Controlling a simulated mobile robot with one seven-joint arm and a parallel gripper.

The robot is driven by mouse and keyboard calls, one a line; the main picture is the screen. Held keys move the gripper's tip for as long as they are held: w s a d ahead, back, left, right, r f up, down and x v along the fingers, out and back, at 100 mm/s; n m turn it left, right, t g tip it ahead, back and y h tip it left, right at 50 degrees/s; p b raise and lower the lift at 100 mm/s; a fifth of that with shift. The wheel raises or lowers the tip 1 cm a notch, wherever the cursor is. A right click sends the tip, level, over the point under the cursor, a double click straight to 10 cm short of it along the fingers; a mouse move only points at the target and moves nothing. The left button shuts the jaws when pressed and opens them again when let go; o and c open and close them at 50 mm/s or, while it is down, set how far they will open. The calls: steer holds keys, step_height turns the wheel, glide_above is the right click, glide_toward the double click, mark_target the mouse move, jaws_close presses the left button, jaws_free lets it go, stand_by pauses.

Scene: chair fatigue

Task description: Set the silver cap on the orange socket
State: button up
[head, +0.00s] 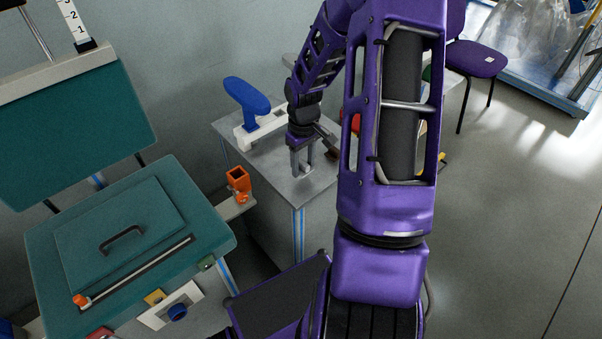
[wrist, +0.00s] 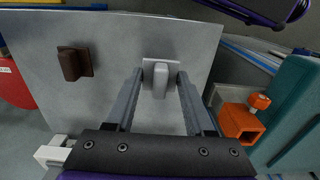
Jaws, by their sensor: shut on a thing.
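The silver cap (wrist: 160,78), a pale grey upright block on a square plate, is between the two fingers of my gripper (wrist: 158,88) in the wrist view. My gripper is shut on it. In the head view my gripper (head: 302,166) points down over the grey table, and I cannot tell whether the cap still touches the tabletop. The orange socket (head: 238,181), a square open-topped tube, stands on a small ledge left of the table. It also shows at the right of the wrist view (wrist: 240,124), apart from my gripper.
A brown block (wrist: 72,65) on its plate stands on the grey table (wrist: 115,35). A white fixture with a blue oval pad (head: 246,95) is at the table's back left. An orange knob (wrist: 260,101) sits beside the socket. A green chair seat (head: 165,215) is further left.

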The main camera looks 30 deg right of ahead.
mark_target(303, 163)
steer(key=shift+r+p, duration=1.6)
steer(key=shift+r, duration=0.4)
steer(key=w+a+r+b, duration=0.1)
steer(key=w+a+r, duration=0.1)
steer(key=a, duration=0.6)
steer(key=w+a+r+b, duration=0.1)
steer(key=w+a+r, duration=0.2)
steer(key=a, duration=0.5)
steer(key=shift+w+a+r+b, duration=0.2)
steer(key=shift+a+r+b, duration=0.1)
steer(key=shift+r, duration=0.5)
steer(key=shift+d, duration=0.1)
steer(key=shift+f+b, duration=1.85)
steer(key=shift+f, duration=1.1)
steer(key=shift+f+b, duration=0.4)
steer(key=shift+f, duration=0.5)
